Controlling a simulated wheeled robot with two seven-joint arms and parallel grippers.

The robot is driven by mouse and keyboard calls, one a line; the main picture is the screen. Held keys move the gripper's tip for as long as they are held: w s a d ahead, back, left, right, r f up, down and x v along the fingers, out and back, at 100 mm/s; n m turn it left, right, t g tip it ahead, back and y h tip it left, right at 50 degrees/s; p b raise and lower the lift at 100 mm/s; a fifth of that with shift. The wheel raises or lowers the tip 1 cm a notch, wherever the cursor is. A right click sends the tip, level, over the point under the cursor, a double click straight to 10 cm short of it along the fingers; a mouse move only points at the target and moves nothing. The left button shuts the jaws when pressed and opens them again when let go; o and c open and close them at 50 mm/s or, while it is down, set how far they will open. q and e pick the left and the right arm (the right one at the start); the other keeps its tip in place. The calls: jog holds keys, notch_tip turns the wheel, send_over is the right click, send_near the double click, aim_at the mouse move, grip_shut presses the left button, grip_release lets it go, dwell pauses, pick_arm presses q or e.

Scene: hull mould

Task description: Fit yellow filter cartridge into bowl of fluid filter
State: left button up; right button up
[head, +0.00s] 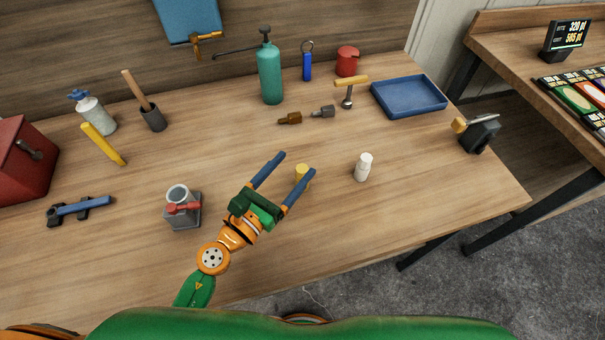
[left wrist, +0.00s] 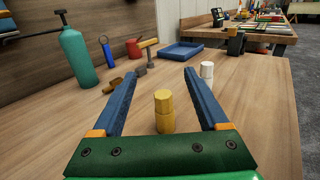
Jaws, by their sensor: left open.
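The yellow filter cartridge (head: 302,172) stands upright on the workbench. It also shows in the left wrist view (left wrist: 164,112), between my open fingers. My left gripper (head: 297,163) is open, with its blue fingers on either side of the cartridge; I cannot tell whether either finger touches it. A grey fixture with an open cylindrical cup and a red part (head: 183,206), which looks like the fluid filter's bowl, stands to the left of my left gripper. My right gripper is not in view.
A white cylinder (head: 363,167) stands right of the gripper. A hammer (head: 348,92), blue tray (head: 409,97) and green bottle (head: 270,72) stand farther back. A blue-handled tool (head: 82,207) lies at left. The front right of the bench is clear.

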pick_arm(q)
notch_tip(320, 180, down, 9)
jog(key=b, duration=0.7)
jog(key=shift+f, duration=0.1)
jog(key=shift+w+d+r+p, duration=0.65)
jog(key=shift+w+r+p, duration=0.15)
jog(key=shift+r, duration=0.1)
jog(key=x, duration=0.5)
jog(key=shift+w+d+f, duration=0.1)
jog(key=shift+w+f, duration=0.2)
jog(key=shift+s+r, duration=0.1)
jog(key=shift+s, duration=0.05)
jog(key=shift+c, duration=0.3)
grip_shut()
